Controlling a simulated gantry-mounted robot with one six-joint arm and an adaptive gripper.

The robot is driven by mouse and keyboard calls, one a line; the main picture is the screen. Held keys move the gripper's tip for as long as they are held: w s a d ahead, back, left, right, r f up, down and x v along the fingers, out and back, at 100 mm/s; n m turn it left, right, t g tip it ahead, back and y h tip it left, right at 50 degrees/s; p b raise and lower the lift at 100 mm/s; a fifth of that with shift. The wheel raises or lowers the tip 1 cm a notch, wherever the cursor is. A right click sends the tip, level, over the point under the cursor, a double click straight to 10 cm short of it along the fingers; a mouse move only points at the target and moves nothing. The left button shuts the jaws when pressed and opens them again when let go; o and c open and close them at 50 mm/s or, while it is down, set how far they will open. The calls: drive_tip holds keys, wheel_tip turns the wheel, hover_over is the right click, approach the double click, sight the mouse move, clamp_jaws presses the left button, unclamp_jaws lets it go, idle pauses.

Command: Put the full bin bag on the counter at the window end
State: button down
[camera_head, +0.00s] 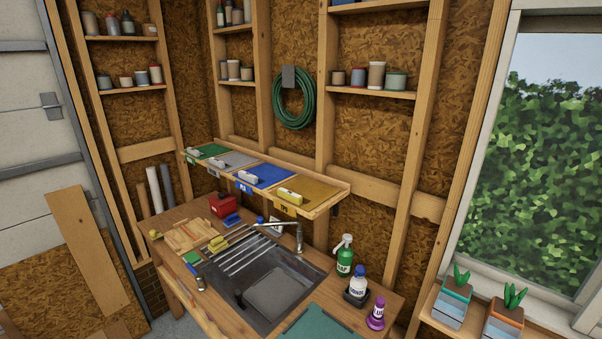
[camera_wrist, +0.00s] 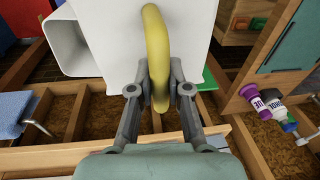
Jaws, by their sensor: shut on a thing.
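In the wrist view my gripper (camera_wrist: 160,92) is shut on a curved yellow loop (camera_wrist: 156,45), which looks like the tie or handle of the bin bag. A white, bulky body (camera_wrist: 115,30) is right behind the loop; I cannot tell for sure where the bag ends and other white parts begin. Neither the gripper nor the bag shows in the head view. There the wooden counter (camera_head: 325,290) with its dark sink (camera_head: 240,262) runs toward the window (camera_head: 525,160) at the right. A teal mat (camera_head: 318,325) lies at the counter's near right end.
A green spray bottle (camera_head: 344,256), a white bottle with a blue cap (camera_head: 358,282) and a purple bottle (camera_head: 376,314) stand along the counter's back right edge. A tap (camera_head: 298,238) rises behind the sink. Potted plants (camera_head: 453,300) stand by the window.

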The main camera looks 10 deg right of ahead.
drive_tip(key=shift+a+r, duration=0.1)
drive_tip(key=shift+w+a+r, duration=0.3)
drive_tip(key=shift+w+a, duration=0.2)
drive_tip(key=shift+w, duration=0.15)
drive_tip(key=w+a+r+n+p, duration=0.3)
drive_tip(key=w+a+r, duration=0.2)
drive_tip(key=a, duration=0.8)
drive_tip(key=w+a+r+n+p, duration=0.3)
drive_tip(key=w+a, duration=0.4)
drive_tip(key=a, duration=0.7)
drive_tip(key=w+a+r+n+y+p, duration=0.1)
drive_tip(key=w+a+r+n+p, duration=0.2)
drive_tip(key=a, duration=1.1)
drive_tip(key=w+r+p, duration=0.1)
drive_tip(key=w+r, duration=0.2)
drive_tip(key=r, duration=0.2)
drive_tip(key=shift+g+p, duration=0.3)
drive_tip(key=shift+g, duration=0.1)
drive_tip(key=shift+w, duration=0.1)
